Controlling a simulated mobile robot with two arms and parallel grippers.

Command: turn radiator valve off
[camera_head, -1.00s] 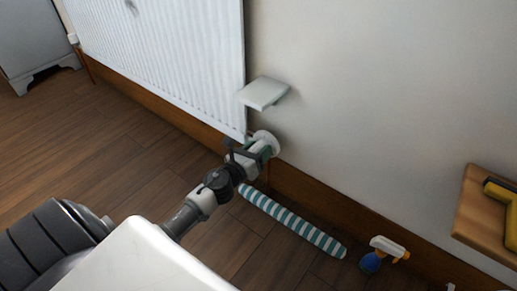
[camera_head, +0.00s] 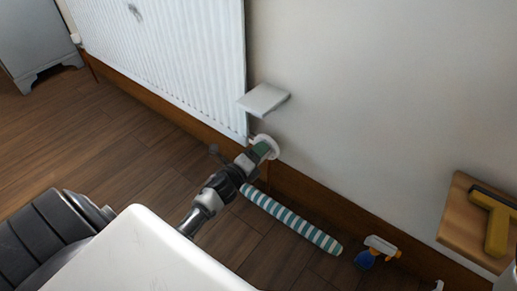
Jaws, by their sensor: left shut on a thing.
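The white radiator (camera_head: 165,55) hangs on the wall at the upper left. Its round white valve (camera_head: 270,146) sits at the radiator's lower right corner, near the skirting board. My left gripper (camera_head: 262,150) is at the valve, with its jaws shut on it. The jaws and wrist cover part of the valve, so its markings cannot be read. My right gripper does not show.
A small white shelf (camera_head: 264,99) juts from the wall just above the valve. A striped draught roll (camera_head: 292,218) lies on the floor below. A wooden shelf (camera_head: 459,222) holds a yellow tool (camera_head: 496,232).

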